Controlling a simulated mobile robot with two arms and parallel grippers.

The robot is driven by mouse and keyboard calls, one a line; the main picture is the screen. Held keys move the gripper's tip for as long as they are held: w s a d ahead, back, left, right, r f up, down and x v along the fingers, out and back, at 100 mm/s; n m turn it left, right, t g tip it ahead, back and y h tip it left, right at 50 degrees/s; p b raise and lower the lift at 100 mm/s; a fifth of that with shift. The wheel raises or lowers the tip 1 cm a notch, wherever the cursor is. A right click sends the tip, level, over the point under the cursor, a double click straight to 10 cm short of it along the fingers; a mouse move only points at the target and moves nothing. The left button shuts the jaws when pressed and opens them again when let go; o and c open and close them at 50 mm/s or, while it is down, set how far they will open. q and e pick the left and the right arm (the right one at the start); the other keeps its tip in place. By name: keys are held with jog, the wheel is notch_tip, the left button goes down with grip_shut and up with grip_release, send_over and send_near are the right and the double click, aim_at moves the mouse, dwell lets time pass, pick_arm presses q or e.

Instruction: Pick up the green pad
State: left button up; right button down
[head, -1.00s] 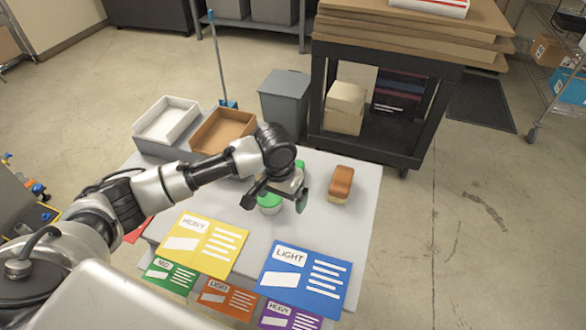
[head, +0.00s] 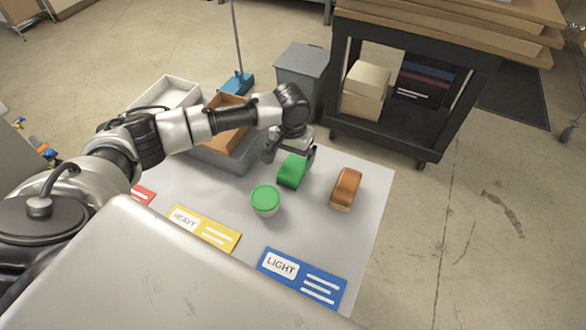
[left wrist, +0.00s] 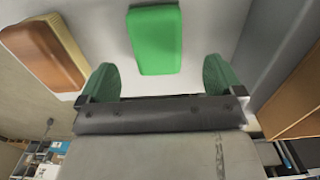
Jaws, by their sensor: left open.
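The green pad (head: 291,171) is a rounded green block lying on the grey table, just in front of my left gripper (head: 289,153) in the head view. In the left wrist view the green pad (left wrist: 155,40) lies beyond the gap between the two green fingertips of my left gripper (left wrist: 160,78). The fingers are spread and empty, and the pad looks apart from them. The gripper covers part of the pad's far end in the head view. My right gripper is not in view.
A green-lidded tub (head: 265,200) stands nearer me, and a brown block (head: 346,188) lies to the right. Yellow (head: 205,231) and blue (head: 302,278) cards lie in front. A cardboard-brown tray (head: 226,128) and white tray (head: 172,92) stand behind left. A black cart (head: 405,130) stands behind.

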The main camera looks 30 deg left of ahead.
aim_at(293, 166)
pick_arm(q)
jog(key=f+p, duration=0.1)
jog(key=f, duration=0.4)
jog(key=shift+d+f, duration=0.1)
jog(key=shift+d, duration=0.1)
jog(key=shift+f, duration=0.25)
jog(key=c, duration=1)
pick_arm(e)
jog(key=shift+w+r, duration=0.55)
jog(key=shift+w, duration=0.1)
pick_arm(q)
jog(key=shift+r, duration=0.1)
jog(key=shift+r, duration=0.5)
notch_tip(293, 166, up, 3)
jog(key=shift+f+b, duration=0.1)
jog(key=shift+b, duration=0.3)
jog(key=s+d+r, duration=0.1)
jog(key=s+r, duration=0.1)
jog(key=s, duration=0.1)
jog(key=s+d+r, duration=0.2)
jog(key=s, duration=0.2)
jog(key=s+d+r, duration=0.1)
jog(key=s+r, duration=0.2)
jog(key=shift+s+d, duration=0.3)
jog(key=shift+s, duration=0.1)
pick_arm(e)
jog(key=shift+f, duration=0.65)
